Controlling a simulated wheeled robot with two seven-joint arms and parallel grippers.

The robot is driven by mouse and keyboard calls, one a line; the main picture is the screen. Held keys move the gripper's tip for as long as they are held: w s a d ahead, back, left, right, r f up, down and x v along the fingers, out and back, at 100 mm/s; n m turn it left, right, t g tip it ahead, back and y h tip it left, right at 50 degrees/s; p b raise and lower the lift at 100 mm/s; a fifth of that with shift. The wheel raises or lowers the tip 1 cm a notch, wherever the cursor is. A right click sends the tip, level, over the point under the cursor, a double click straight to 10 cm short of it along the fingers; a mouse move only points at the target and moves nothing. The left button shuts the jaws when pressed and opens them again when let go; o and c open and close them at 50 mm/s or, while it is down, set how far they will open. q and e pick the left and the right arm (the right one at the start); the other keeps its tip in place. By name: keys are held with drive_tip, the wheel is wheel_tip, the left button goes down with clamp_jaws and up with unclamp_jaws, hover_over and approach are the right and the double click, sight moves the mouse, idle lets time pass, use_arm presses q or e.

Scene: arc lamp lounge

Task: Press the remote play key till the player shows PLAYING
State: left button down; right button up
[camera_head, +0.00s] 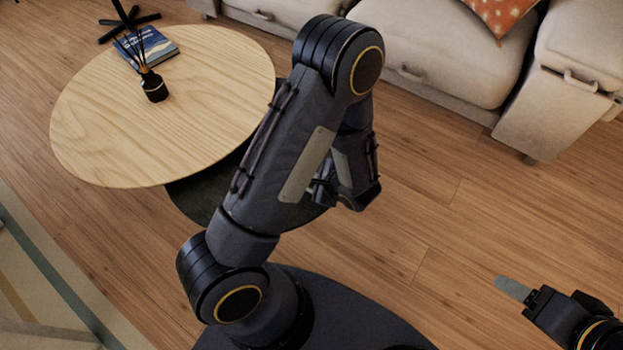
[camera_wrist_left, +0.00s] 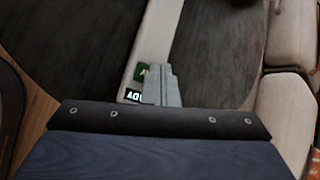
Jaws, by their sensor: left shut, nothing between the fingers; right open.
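In the left wrist view, a long pale bar (camera_wrist_left: 158,35), which looks like the remote, lies on a dark surface. A green key (camera_wrist_left: 140,72) and a small black patch with pale lettering (camera_wrist_left: 133,95) show at its near end. My left gripper (camera_wrist_left: 160,84) is shut and empty, its grey fingertips over the bar just right of the green key. I cannot tell whether they touch. In the head view my left arm hides the remote. No player reading PLAYING is legible. My right gripper (camera_head: 514,289) is open and empty over the floor at lower right.
A round pale wood table (camera_head: 130,130) overlaps a lower dark table (camera_head: 190,195), partly behind my left arm. A reed diffuser (camera_head: 153,86) and a blue book (camera_head: 147,48) stand on the wood table. A beige sofa (camera_head: 430,45) is behind. Floor at right is clear.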

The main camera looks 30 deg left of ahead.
use_arm(q)
drive_tip(key=shift+f, duration=0.25)
drive_tip(key=shift+r, duration=0.15)
idle(0.3)
drive_tip(key=shift+r+p, duration=0.55)
drive_tip(key=shift+r, duration=0.55)
drive_tip(key=shift+r, duration=0.15)
wheel_tip(320, 180, up, 5)
drive_tip(key=p, duration=0.3)
idle(0.4)
